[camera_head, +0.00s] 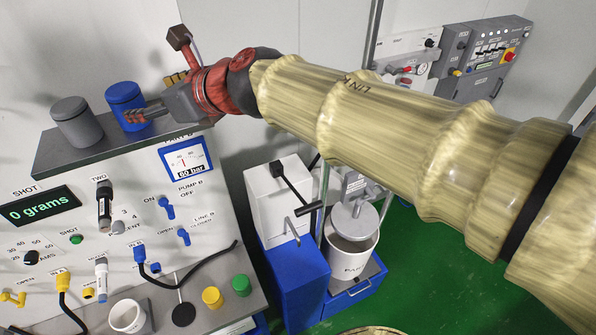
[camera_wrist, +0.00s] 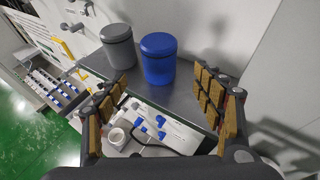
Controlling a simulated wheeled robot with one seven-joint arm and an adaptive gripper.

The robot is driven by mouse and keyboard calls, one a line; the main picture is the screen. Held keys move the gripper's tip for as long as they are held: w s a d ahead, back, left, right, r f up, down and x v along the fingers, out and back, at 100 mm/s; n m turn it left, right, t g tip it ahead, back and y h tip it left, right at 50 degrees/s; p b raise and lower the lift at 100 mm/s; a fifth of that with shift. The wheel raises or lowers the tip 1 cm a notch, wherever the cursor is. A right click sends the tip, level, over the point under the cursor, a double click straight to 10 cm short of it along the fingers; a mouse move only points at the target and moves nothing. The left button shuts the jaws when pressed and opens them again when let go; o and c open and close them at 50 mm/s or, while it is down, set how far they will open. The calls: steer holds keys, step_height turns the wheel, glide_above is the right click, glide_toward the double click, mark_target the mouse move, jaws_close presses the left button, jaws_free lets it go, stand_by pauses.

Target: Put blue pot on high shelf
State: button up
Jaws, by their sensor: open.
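The blue pot (camera_head: 124,98) stands upright on the grey high shelf (camera_head: 100,150) on top of the panel, with its lid on. It also shows in the wrist view (camera_wrist: 158,60), standing beyond the fingertips. My gripper (camera_head: 136,116) is at the pot's right and front side in the head view. In the wrist view my gripper (camera_wrist: 160,98) is open, its padded fingers wide apart, with nothing between them. The pot appears clear of both fingers there.
A grey pot (camera_head: 76,122) stands on the shelf just left of the blue pot. Below are the panel's knobs, a grams display (camera_head: 40,210), a white cup (camera_head: 128,316) and yellow and green caps. A white and blue machine with a bucket (camera_head: 350,255) stands on the right.

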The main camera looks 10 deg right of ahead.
steer(key=w+d+r+m+t+h, duration=0.2)
steer(key=d+m+t, duration=0.1)
steer(key=d+m, duration=0.4)
steer(key=w+d+r+m+t+h, duration=0.1)
steer(key=d+r+m+t+h, duration=0.1)
steer(key=d+m, duration=0.45)
steer(key=s+d+f+m+h, duration=0.2)
steer(key=d+m+h, duration=0.1)
steer(key=d+m, duration=0.45)
steer(key=s+d+f+m+h, duration=0.2)
steer(key=d+f+m+h, duration=0.15)
steer(key=d+m, duration=0.4)
steer(key=s+d+f+m+g+h, duration=0.2)
steer(key=s+d+f+m+g, duration=0.3)
steer(key=s+d+f+m, duration=0.45)
steer(key=s+a+f+m+g+y, duration=0.2)
steer(key=s+a+f+m+g, duration=0.1)
steer(key=s+f+m, duration=0.4)
steer(key=s+a+f, duration=0.1)
steer(key=s+f, duration=0.1)
steer(key=s, duration=0.2)
steer(key=shift+s+a+g+y, duration=0.2)
steer(key=shift+a+g+y, duration=0.1)
steer(key=shift+a+y, duration=0.05)
